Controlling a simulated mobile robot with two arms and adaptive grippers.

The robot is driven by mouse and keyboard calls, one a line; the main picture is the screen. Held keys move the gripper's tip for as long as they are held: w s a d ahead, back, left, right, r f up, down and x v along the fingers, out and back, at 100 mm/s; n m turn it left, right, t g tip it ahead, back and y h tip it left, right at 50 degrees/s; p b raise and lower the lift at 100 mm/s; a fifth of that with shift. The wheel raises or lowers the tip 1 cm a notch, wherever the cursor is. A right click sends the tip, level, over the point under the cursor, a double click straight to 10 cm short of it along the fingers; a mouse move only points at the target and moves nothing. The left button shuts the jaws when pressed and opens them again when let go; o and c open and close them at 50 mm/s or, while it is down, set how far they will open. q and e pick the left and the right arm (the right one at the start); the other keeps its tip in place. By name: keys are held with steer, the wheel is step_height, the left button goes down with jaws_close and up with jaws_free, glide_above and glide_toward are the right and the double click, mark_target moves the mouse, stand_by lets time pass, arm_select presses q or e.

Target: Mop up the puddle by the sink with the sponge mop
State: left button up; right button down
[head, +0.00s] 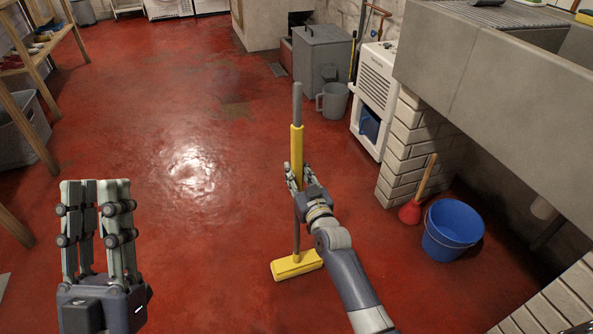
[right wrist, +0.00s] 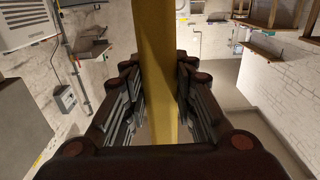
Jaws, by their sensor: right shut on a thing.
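The sponge mop (head: 297,141) has a grey pole with a yellow sleeve and a yellow head (head: 297,265) resting on the red floor. It stands nearly upright. My right gripper (head: 296,178) is shut around the lower part of the yellow sleeve; the right wrist view shows the sleeve (right wrist: 158,70) between its fingers. My left gripper (head: 96,184) is open and empty at the lower left, fingers pointing up. The grey stone sink (head: 480,65) is at the upper right. A bright glossy patch (head: 190,170) lies on the floor left of the mop; I cannot tell whether it is water or reflected light.
A blue bucket (head: 453,231) and a red plunger (head: 411,211) stand under the sink by a white brick pier (head: 405,150). A white heater (head: 374,97), grey jug (head: 333,101) and grey bin (head: 320,55) stand behind. Wooden shelving is at left. The middle floor is clear.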

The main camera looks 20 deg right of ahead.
steer(key=shift+s, duration=0.4)
steer(key=shift+s+p, duration=0.55)
steer(key=shift+p, duration=0.05)
steer(key=shift+s+f+p, duration=0.1)
steer(key=shift+s+p, duration=0.2)
steer(key=shift+s, duration=0.2)
arm_select(q)
steer(key=w+f+g+y, duration=0.2)
steer(key=w+f+g, duration=0.3)
steer(key=f, duration=0.3)
steer(key=shift+w+d+f+g, duration=0.2)
steer(key=shift+f+g, duration=0.1)
steer(key=shift+g, duration=0.1)
arm_select(e)
steer(key=shift+s+f, duration=0.15)
steer(key=shift+s, duration=0.2)
